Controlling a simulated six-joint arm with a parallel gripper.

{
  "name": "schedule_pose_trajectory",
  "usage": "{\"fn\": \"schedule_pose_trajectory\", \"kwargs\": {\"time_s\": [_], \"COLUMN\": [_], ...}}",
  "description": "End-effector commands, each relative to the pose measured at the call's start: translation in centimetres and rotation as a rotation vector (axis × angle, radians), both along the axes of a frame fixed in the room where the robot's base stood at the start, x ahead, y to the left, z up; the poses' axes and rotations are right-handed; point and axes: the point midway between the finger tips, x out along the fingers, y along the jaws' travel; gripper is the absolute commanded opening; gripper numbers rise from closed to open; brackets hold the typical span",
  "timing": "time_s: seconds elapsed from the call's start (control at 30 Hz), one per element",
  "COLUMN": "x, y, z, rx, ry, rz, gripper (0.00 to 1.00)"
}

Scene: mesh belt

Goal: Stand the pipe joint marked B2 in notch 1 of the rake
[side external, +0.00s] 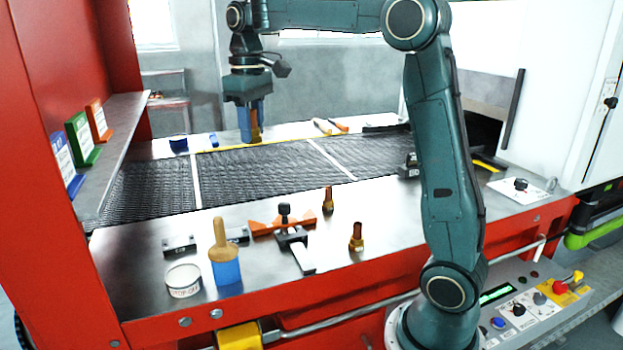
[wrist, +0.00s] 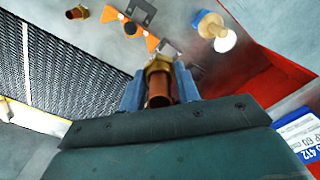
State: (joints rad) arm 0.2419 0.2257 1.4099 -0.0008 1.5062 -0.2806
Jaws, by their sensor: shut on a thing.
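My gripper (side external: 251,132) has blue fingers and is shut on a brass and copper-coloured pipe joint (side external: 256,128). In the wrist view the held pipe joint (wrist: 158,88) sits between the fingers, its hex collar toward the far end. No mark on it is legible. In the side view it appears over the belt's far edge; its exact height is unclear. An orange toothed bar (side external: 266,229), apparently the rake, lies on the near steel deck with a black clamp (side external: 290,234) at its middle. Notch numbers cannot be read.
Two similar pipe joints (side external: 328,200) (side external: 356,238) stand on the near deck right of the orange bar. A blue-and-tan brush (side external: 226,262) and a white tub (side external: 183,281) stand at its left. The black mesh belt (side external: 250,172) lies between the decks.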

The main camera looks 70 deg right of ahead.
Motion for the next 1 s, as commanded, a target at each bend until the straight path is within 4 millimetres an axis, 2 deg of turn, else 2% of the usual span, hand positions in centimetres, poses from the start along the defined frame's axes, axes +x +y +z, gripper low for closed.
{"fn": "schedule_pose_trajectory", "kwargs": {"time_s": [0.17,0.4,0.6,0.87,1.0], "x": [-1.7,-5.3,-8.2,-11.2,-11.0], "y": [-3.4,-8.6,-12.0,-14.7,-14.4], "z": [0.1,0.1,0.0,0.0,-2.2], "rx": [-0.001,-0.001,-0.001,-0.002,0.001], "ry": [-0.002,-0.002,-0.002,-0.002,0.0], "rz": [0.035,0.109,0.167,0.221,0.225], "gripper": [0.04,0.04,0.04,0.04,0.04]}}
